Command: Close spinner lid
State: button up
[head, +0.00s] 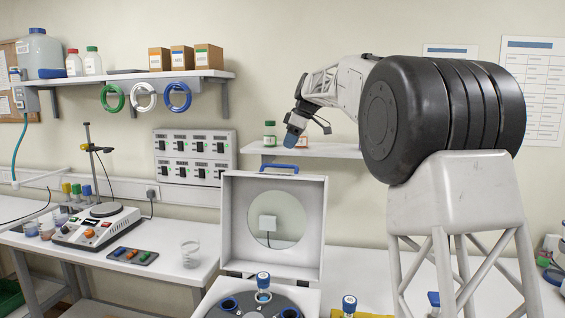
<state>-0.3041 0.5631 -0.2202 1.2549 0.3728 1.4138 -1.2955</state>
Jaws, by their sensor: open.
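The spinner's white lid (231,210) stands raised, roughly upright, at the back of the spinner. It has a round window in the middle and a blue handle (279,167) on its top edge. The spinner (262,302) below is open, with a dark round rotor (260,312) cut off by the bottom edge. A blue-capped tube (263,281) stands up at the rotor. My gripper (290,139) is above the lid's handle in the picture, apart from it, pointing down, with blue at its tip. It is open and holds nothing that I can see.
A shelf (340,151) with a green-capped bottle (269,134) is on the wall behind my gripper. A second blue-capped tube (349,304) stands right of the spinner. A hotplate stirrer (92,230) and a glass beaker (190,254) stand on the left bench.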

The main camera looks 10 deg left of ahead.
jog(key=shift+x, duration=3.95)
jog(key=shift+d, duration=0.1)
jog(key=shift+c, duration=0.4)
grip_shut()
